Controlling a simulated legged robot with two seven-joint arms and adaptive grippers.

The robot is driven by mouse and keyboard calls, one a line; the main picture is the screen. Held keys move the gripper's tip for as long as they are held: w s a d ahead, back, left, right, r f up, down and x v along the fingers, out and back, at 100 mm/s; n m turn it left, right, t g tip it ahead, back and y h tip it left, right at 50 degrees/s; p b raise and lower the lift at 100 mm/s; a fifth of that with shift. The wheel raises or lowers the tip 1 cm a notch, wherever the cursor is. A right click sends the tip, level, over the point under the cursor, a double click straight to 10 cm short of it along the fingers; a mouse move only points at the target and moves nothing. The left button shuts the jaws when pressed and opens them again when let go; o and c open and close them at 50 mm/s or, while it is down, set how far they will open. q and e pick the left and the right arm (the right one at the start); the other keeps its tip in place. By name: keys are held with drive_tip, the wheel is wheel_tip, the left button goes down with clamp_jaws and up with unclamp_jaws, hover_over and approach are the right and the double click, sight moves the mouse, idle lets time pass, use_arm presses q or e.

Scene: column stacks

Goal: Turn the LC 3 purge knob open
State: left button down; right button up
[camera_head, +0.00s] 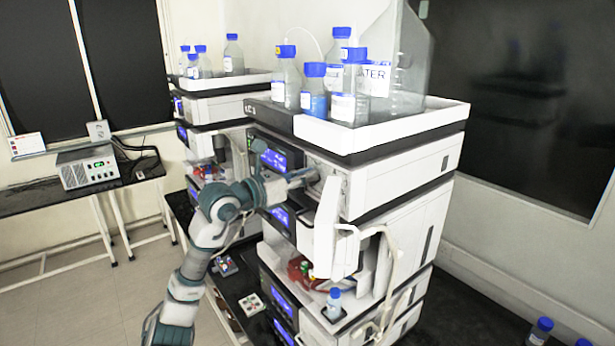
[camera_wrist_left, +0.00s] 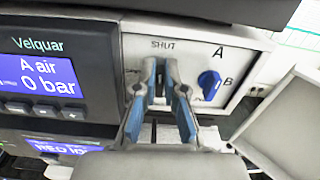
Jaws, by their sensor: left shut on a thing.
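The LC stack (camera_head: 400,160) stands in the middle of the head view, with a white bottle tray on top. Its upper front panel (camera_wrist_left: 235,58) has a "SHUT" mark in the left wrist view. The purge knob (camera_wrist_left: 160,84) is below this mark, largely hidden between my fingers. My left gripper (camera_wrist_left: 160,97) is shut on the knob from the front; it also shows at the stack's front in the head view (camera_head: 308,177). A blue selector knob (camera_wrist_left: 209,84) marked A and B sits to its right, apart from my fingers. My right gripper is not in view.
A Velquar display (camera_wrist_left: 40,75) reads "A air 0 bar" left of the gripper. An open white door (camera_head: 338,230) sticks out below and right of the gripper. Blue-capped bottles (camera_head: 350,95) stand on top. A second stack (camera_head: 215,105) stands behind left.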

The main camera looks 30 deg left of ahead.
use_arm(q)
drive_tip(key=shift+w+a+f+n+b, duration=0.1)
drive_tip(key=shift+a+f+n+b, duration=0.15)
drive_tip(key=shift+n, duration=2.4)
drive_tip(key=shift+w+a+f+n+b, duration=0.15)
drive_tip(key=shift+f+n, duration=0.25)
drive_tip(key=shift+n, duration=2.3)
drive_tip(key=shift+w+a+f+n+b, duration=0.1)
drive_tip(key=shift+a+f+n+b, duration=0.15)
drive_tip(key=shift+n, duration=2.4)
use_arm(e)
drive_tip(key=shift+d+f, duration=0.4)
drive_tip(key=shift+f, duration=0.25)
use_arm(q)
drive_tip(key=shift+d+f, duration=0.1)
drive_tip(key=c, duration=1.4)
unclamp_jaws()
drive_tip(key=shift+s, duration=0.1)
drive_tip(key=shift+o, duration=0.7)
drive_tip(key=shift+s+a, duration=0.15)
drive_tip(key=shift+a, duration=0.3)
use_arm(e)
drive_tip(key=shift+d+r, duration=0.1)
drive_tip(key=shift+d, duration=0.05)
use_arm(q)
drive_tip(key=v, duration=1.2)
